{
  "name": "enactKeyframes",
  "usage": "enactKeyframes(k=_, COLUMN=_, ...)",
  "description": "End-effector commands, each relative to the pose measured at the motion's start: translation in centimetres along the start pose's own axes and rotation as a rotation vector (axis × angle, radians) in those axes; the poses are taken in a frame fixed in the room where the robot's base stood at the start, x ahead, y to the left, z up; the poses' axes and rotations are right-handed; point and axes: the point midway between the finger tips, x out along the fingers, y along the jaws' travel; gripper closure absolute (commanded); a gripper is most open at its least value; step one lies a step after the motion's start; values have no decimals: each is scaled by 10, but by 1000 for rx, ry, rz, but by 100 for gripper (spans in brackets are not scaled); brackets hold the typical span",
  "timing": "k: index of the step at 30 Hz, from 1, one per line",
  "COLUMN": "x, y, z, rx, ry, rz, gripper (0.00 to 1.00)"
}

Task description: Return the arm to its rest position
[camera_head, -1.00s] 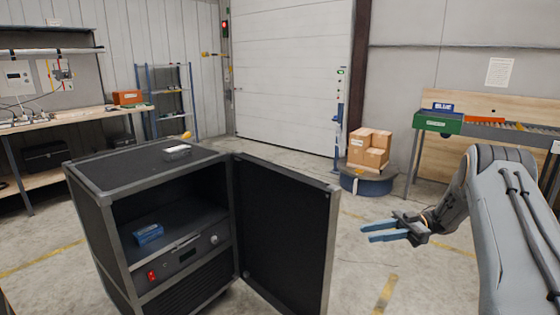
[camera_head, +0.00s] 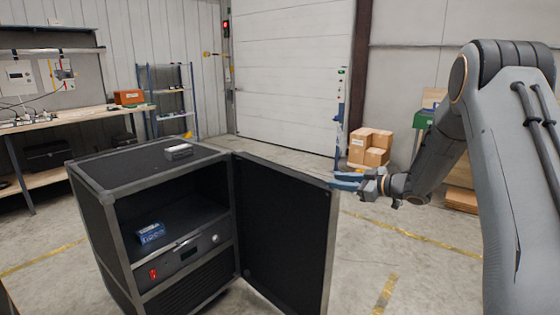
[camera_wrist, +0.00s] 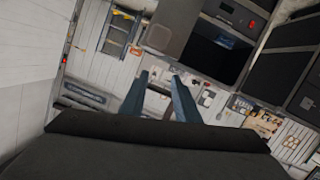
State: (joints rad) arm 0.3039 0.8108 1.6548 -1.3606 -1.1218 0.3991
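My gripper (camera_head: 338,180) is raised at the right of the head view, beside the top outer corner of the open cabinet door (camera_head: 283,235). I cannot tell whether it touches the door. In the wrist view, its two blue fingers (camera_wrist: 160,76) stand apart with nothing between them. My arm reaches in from the right edge and bends down to the gripper.
A black cabinet (camera_head: 128,172) stands at left centre, its door swung open towards me. A blue box (camera_head: 151,233) lies inside, and a small grey item (camera_head: 178,152) is on top. Cardboard boxes (camera_head: 371,146) stand behind my gripper. The floor at centre right is clear.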

Motion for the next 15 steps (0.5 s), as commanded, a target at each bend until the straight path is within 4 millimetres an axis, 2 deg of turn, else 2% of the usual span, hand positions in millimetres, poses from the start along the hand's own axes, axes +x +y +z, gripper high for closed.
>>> enactKeyframes(k=1, x=0, y=4, z=-8, rx=15, ry=-58, rz=79, gripper=71)
enactKeyframes(k=4, x=-12, y=9, z=-8, rx=67, ry=-197, rz=235, gripper=71)
enactKeyframes(k=8, x=-45, y=-7, z=3, rx=172, ry=-402, rz=395, gripper=71)
enactKeyframes(k=11, x=-82, y=-41, z=17, rx=277, ry=-575, rz=480, gripper=71)
enactKeyframes(k=14, x=-124, y=-91, z=30, rx=401, ry=-749, rz=528, gripper=71)
enactKeyframes(k=15, x=-140, y=-114, z=35, rx=448, ry=-815, rz=534, gripper=71)
